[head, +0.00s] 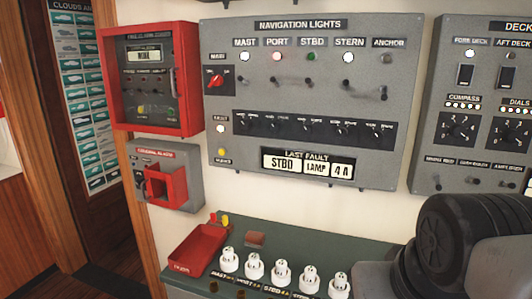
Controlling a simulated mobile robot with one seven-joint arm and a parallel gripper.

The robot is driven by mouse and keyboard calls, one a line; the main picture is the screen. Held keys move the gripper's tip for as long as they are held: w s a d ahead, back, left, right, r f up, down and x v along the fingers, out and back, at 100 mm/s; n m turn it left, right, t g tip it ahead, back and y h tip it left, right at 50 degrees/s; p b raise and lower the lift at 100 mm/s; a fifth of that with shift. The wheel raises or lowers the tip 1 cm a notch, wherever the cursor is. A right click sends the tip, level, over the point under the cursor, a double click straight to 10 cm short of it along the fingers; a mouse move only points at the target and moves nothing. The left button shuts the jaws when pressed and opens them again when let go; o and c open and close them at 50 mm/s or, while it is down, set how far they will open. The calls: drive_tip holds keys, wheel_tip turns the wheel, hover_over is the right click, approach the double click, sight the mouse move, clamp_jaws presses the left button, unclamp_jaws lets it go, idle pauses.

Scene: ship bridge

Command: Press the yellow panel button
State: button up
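A small round yellow button (222,152) sits at the lower left of the grey NAVIGATION LIGHTS panel (290,185), below a white round light or button (221,128). The label under it is too small to read surely. Another yellow spot, perhaps a button (141,109), shows inside the red-framed box (185,75) on the left. Part of my arm shows at the lower right, in front of the wall and desk. My gripper's fingers are not visible.
Below the panel, a green desk (243,237) bears a red tray (196,250), small yellow and red pieces and several white bulbs or fuses (254,266). A red-guarded alarm box (166,186) juts out at left. Another grey panel (425,120) is at right.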

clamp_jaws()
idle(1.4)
